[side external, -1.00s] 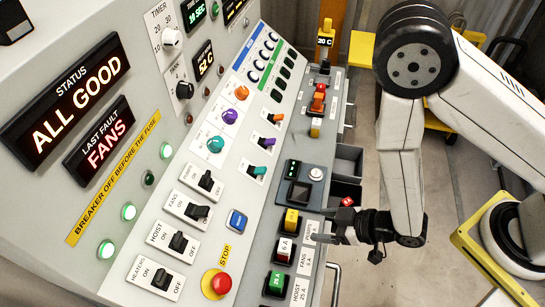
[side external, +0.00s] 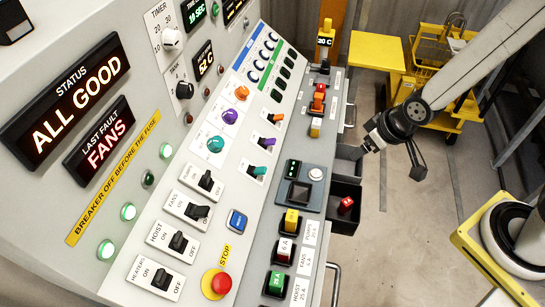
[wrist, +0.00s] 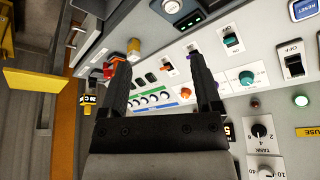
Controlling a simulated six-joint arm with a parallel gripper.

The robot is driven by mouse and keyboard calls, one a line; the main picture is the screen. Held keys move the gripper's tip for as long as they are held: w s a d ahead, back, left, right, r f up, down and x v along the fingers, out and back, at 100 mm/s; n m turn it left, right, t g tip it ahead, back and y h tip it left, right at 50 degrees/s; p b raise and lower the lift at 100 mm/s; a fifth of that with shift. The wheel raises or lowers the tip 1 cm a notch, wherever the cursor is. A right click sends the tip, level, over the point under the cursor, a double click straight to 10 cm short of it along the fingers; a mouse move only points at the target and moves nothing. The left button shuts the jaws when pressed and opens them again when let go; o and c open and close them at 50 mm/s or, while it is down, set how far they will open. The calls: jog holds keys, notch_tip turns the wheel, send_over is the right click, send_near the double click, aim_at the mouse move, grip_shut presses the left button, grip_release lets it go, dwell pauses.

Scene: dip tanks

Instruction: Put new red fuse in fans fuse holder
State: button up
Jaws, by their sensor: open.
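A separate red fuse (side external: 346,204) lies in a dark open bin (side external: 352,190) beside the ledge. My gripper (side external: 360,154) is open and empty, above and beyond that bin, apart from both fuse and holder. In the wrist view my gripper (wrist: 158,62) has its fingers spread, with the tilted console beyond; the red fuse and fans holder cannot be made out there. The fans switch (side external: 196,211) is on the sloped panel; its setting is hard to read.
Yellow (side external: 292,218) and green (side external: 275,283) fuses sit on either side of the fans holder. A red stop button (side external: 221,284) is nearby. The status display (side external: 75,90) reads ALL GOOD; the fault display (side external: 99,145) reads FANS. One row lamp (side external: 148,178) is dark.

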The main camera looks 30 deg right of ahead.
jog(key=s+d+r+m+g, duration=0.1)
jog(key=s+d+r+g, duration=0.1)
jog(key=s+d+r, duration=0.1)
jog(key=shift+d+r+m+h, duration=0.3)
jog(key=shift+d+r+h, duration=0.1)
jog(key=shift+d+r, duration=0.6)
jog(key=shift+d+f, duration=0.1)
jog(key=shift+f, duration=0.05)
jog(key=shift+c, duration=0.2)
